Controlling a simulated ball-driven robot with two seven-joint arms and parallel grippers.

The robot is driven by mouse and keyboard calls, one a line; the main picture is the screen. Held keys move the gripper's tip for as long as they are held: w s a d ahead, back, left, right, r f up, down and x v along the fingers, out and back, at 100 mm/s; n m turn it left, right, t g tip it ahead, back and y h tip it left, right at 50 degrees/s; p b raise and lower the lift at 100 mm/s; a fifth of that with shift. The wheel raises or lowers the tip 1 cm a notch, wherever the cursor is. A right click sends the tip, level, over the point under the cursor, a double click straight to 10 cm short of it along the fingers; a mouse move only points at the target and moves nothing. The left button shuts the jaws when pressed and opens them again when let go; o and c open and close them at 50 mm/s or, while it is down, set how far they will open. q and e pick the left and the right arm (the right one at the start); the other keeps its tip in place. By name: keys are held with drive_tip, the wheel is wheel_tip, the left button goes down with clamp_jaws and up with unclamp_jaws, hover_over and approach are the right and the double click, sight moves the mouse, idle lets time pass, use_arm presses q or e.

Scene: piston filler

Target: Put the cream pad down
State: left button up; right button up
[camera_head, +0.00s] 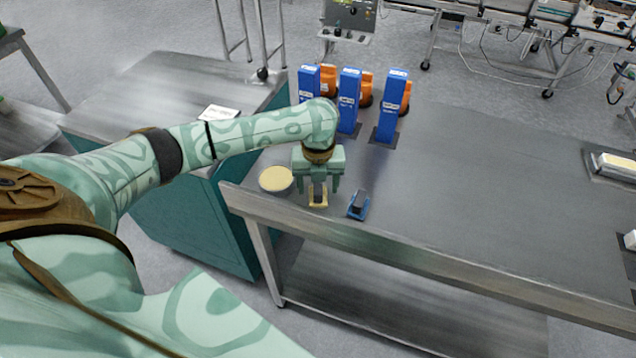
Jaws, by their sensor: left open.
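The cream pad (318,202) is on the steel table near its front left corner. A dark part shows at its far side, partly covered by my gripper. My left gripper (320,188) points down directly over the cream pad, with its fingers apart on either side. The pad seems to rest on the table, though the gripper hides its far part. My right gripper is not in view.
A blue pad with a dark top (358,206) lies just right of the cream pad. A round tub with a cream top (275,180) stands close on the left. Several blue boxes (348,100) stand behind. The table's middle (470,190) is clear.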

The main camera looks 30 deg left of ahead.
use_arm(q)
wheel_tip(320, 180, up, 12)
drive_tip(key=p, duration=0.5)
idle(0.3)
